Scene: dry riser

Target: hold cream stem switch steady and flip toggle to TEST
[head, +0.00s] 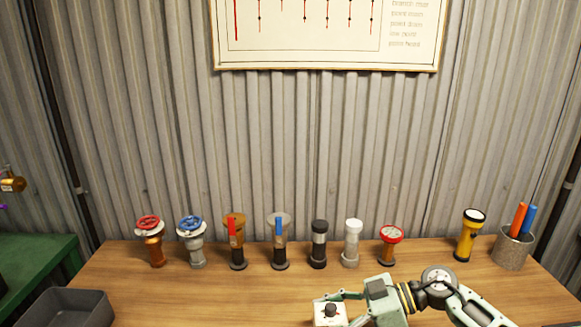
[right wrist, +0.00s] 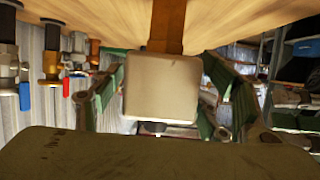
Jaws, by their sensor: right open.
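The cream switch (head: 329,313) is a small box with a dark knob or toggle (head: 330,309) on it, near the front of the wooden table. My right gripper (head: 340,308) reaches it from the right, with its fingers around the box. In the right wrist view the cream switch (right wrist: 160,88) sits between the two open fingers (right wrist: 160,95); I cannot tell whether they touch it. A brown stem (right wrist: 170,25) meets the box, and a dark piece (right wrist: 155,128) shows at its opposite edge. Any toggle markings are unreadable. My left gripper is not in view.
Several valves and fittings stand in a row along the back, from a red-wheel valve (head: 149,240) to a red-rimmed fitting (head: 389,243). A yellow flashlight (head: 468,236) and a metal cup (head: 513,249) stand at right. A grey tray (head: 65,309) lies front left; table between is clear.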

